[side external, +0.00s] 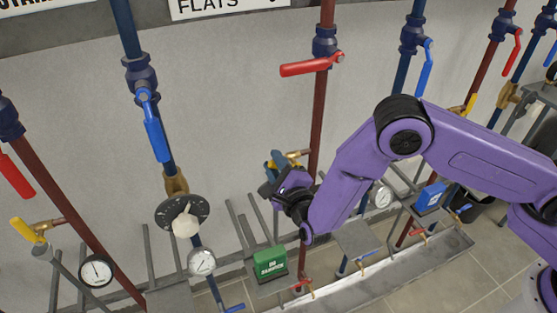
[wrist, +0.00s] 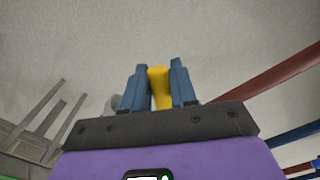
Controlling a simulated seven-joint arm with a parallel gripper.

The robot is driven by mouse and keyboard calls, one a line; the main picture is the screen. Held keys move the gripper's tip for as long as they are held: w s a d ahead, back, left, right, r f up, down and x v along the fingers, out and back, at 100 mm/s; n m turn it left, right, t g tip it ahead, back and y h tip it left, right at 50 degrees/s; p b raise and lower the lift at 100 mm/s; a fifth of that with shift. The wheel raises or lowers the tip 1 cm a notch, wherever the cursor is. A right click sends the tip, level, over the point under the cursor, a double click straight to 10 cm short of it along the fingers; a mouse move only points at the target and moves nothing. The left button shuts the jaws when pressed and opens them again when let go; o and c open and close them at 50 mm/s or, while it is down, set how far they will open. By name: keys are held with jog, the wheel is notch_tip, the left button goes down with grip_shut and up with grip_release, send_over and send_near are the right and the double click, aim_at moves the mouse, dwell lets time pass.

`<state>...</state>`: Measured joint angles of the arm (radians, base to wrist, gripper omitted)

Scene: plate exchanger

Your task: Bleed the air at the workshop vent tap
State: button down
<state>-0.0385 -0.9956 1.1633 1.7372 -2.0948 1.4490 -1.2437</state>
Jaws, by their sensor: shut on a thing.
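My gripper (side external: 277,163) is beside a red pipe at mid-picture in the side view, with its blue fingers at a small brass vent tap (side external: 294,154). In the wrist view, the two blue fingers (wrist: 160,88) are shut on a yellow handle (wrist: 159,88) that stands between them. The fingers hide most of this handle in the side view. Another vent tap with a yellow handle (side external: 27,230) is at the far left, and one more (side external: 470,104) is at the right, partly behind my arm. No workshop label is readable.
A sign reading FLATS (side external: 228,6) hangs above. A red lever (side external: 311,66) sits on the gripped tap's pipe, with blue lever valves (side external: 155,128) on neighbouring pipes. Below are a green box (side external: 271,261), gauges (side external: 201,262), brackets and a floor channel (side external: 400,265).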

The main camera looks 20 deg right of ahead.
jog(key=shift+a+f+n, duration=0.1)
jog(key=shift+f+n, duration=0.15)
jog(key=shift+n, duration=0.15)
jog(key=c, duration=1)
grip_release()
jog(key=shift+s, duration=0.1)
jog(key=s, duration=1.7)
jog(key=shift+s, duration=0.15)
